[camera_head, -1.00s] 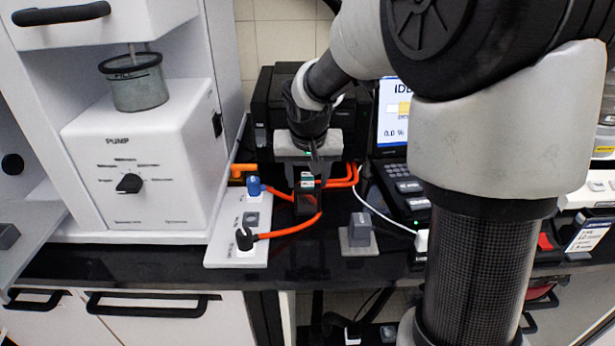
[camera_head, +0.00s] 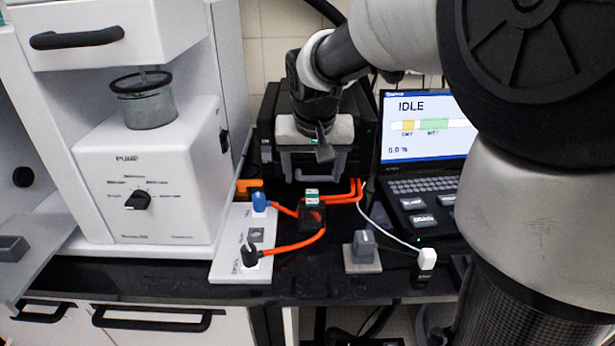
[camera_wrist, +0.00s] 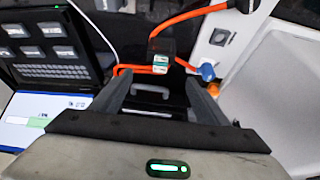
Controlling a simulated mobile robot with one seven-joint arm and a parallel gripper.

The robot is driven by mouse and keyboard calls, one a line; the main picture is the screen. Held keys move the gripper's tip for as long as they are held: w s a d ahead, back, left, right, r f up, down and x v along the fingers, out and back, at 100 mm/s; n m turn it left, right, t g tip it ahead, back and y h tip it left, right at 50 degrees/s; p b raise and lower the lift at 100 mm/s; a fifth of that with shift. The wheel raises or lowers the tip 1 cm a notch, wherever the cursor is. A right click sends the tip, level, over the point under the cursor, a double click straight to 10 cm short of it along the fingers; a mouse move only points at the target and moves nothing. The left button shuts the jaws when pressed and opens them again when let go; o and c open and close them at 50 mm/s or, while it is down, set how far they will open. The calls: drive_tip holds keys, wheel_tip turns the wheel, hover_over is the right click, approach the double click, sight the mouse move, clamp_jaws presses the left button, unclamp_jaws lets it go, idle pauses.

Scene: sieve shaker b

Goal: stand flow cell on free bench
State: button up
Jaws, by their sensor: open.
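The flow cell (camera_head: 312,214) is a small dark block with a teal-and-white label on top. It stands on the black bench (camera_head: 180,278), right of the white panel, with orange tubing close around it; whether the tubing joins it is hard to tell. It also shows in the wrist view (camera_wrist: 161,48), beyond the fingertips. My gripper (camera_head: 316,172) is above and behind the cell in the head view, apart from it. In the wrist view my gripper (camera_wrist: 155,92) has its two fingers spread with nothing between them.
A white panel (camera_head: 232,262) with a blue and a black connector is left of the cell. A grey block on a plate (camera_head: 363,252) is to its right, near the front edge. A laptop (camera_head: 425,125) reads IDLE. A white pump (camera_head: 150,190) stands left.

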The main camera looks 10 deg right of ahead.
drive_tip(key=s+r+n+t, duration=0.1)
drive_tip(key=s+r+n, duration=0.1)
drive_tip(key=s, duration=2)
drive_tip(key=shift+s+d+r+y, duration=0.3)
drive_tip(key=shift+d+r+y, duration=0.1)
drive_tip(key=shift+r, duration=0.25)
wheel_tip(320, 180, up, 12)
drive_tip(key=p, duration=1.2)
drive_tip(key=shift+f, duration=0.1)
